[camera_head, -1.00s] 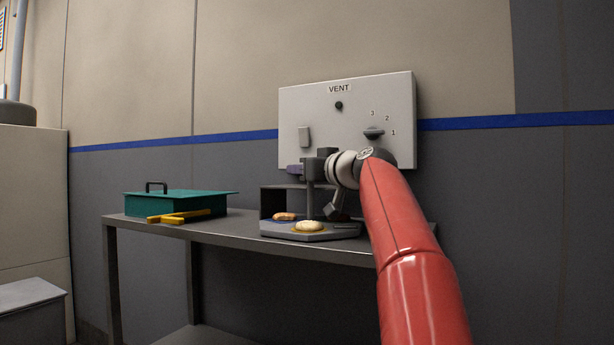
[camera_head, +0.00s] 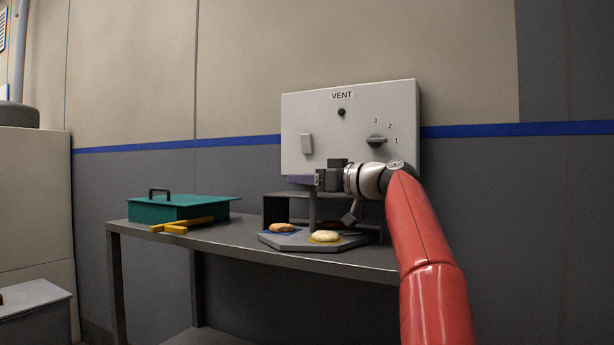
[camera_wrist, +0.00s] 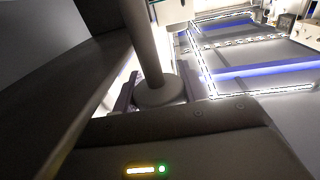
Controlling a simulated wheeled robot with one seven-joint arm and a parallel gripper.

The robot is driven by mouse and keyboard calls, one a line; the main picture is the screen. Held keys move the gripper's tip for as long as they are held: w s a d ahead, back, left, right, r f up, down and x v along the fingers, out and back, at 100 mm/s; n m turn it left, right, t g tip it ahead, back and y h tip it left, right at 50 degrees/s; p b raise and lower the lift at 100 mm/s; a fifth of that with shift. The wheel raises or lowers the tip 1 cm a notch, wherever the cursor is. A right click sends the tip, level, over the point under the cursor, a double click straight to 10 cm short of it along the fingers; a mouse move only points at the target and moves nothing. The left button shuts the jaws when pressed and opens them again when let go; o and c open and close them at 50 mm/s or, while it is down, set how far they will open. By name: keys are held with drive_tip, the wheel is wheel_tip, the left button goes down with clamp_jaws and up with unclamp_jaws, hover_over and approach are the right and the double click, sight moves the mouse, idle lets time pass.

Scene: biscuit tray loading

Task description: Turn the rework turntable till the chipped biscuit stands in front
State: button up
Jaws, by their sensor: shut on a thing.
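The grey rework turntable (camera_head: 290,243) stands on the bench with an upright post (camera_head: 313,207) rising from it. One biscuit (camera_head: 325,237) lies on an orange patch at the front right. Another biscuit (camera_head: 282,227) lies on a blue patch at the left. I cannot tell which is chipped, and the far side is partly hidden. My gripper (camera_head: 303,181) reaches in from the right with purple fingers, shut at the top of the post. In the wrist view the post (camera_wrist: 143,45) and its round end (camera_wrist: 160,93) sit between the fingers.
A grey open-fronted housing (camera_head: 276,208) stands behind the turntable. A vent panel (camera_head: 350,110) with a dial is on the wall. A teal box (camera_head: 180,208) with yellow bars (camera_head: 182,226) lies at the bench's left. Bare bench (camera_head: 235,237) lies between.

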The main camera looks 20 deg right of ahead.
drive_tip(key=shift+y, duration=0.3)
drive_tip(key=o, duration=1.4)
drive_tip(key=shift+c, duration=0.2)
drive_tip(key=b+v, duration=0.1)
drive_tip(key=v, duration=0.6)
drive_tip(key=shift+s+d+b, duration=0.15)
drive_tip(key=shift+s+b, duration=0.15)
drive_tip(key=shift+b, duration=0.1)
